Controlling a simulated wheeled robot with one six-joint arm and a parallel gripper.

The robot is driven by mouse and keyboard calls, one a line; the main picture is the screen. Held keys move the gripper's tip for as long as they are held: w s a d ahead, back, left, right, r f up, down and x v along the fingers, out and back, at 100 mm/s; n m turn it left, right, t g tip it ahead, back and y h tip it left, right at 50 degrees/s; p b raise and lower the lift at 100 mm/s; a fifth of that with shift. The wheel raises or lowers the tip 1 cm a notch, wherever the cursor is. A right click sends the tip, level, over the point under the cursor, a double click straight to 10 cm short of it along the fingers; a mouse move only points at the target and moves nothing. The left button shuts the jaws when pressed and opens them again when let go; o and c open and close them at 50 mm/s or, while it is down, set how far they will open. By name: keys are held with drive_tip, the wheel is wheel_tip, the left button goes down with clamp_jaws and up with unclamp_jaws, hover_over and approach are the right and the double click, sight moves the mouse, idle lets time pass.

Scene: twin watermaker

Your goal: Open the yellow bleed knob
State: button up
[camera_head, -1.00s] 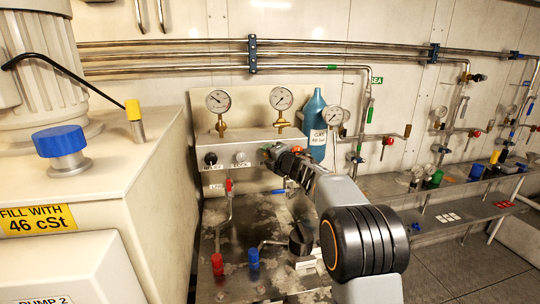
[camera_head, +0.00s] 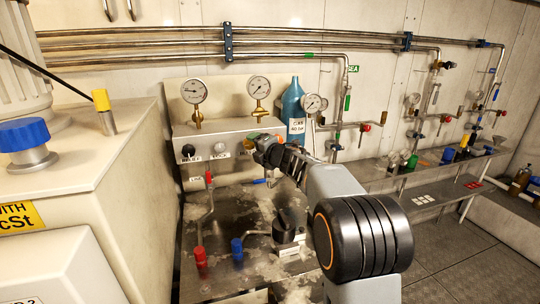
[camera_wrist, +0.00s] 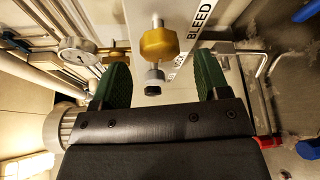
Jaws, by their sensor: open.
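The yellow bleed knob (camera_wrist: 159,44) shows in the wrist view beside a white label reading BLEED (camera_wrist: 200,20). In the head view the yellow knob (camera_head: 247,146) is on the front panel of the gauge box, partly hidden by my gripper (camera_head: 261,143). In the wrist view my gripper (camera_wrist: 162,64) is open, with one green finger on each side. The knob appears a little beyond the fingertips and roughly centred between them, with no visible contact. The head view does not show the gap clearly.
A white knob (camera_head: 220,147) and a black knob (camera_head: 188,151) share the panel. Gauges (camera_head: 194,91) stand on top, with a blue bottle (camera_head: 293,107) behind my gripper. Red (camera_head: 201,256) and blue (camera_head: 237,249) capped fittings stand on the bench below.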

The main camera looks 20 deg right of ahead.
drive_tip(key=f+v, duration=0.1)
drive_tip(key=v, duration=0.8)
drive_tip(key=shift+r+b, duration=0.35)
drive_tip(key=shift+r, duration=0.1)
drive_tip(key=shift+s, duration=0.1)
drive_tip(key=s+d+f+m+g+h, duration=0.2)
drive_tip(key=d+f+m+h, duration=0.55)
drive_tip(key=m, duration=0.55)
drive_tip(key=s+f+m+g+h+p, duration=0.25)
drive_tip(key=s+f+m+g, duration=0.2)
drive_tip(key=s+m, duration=0.3)
drive_tip(key=s+a+m+g+y+p, duration=0.1)
drive_tip(key=s+a+m+g+y, duration=0.1)
drive_tip(key=s+a, duration=0.4)
drive_tip(key=s+a+m+g+y+p, duration=0.2)
drive_tip(key=s+a, duration=0.4)
drive_tip(key=s, duration=0.7)
drive_tip(key=shift+a+f+g, duration=0.2)
drive_tip(key=shift+f+g, duration=0.3)
drive_tip(key=shift+g, duration=0.25)
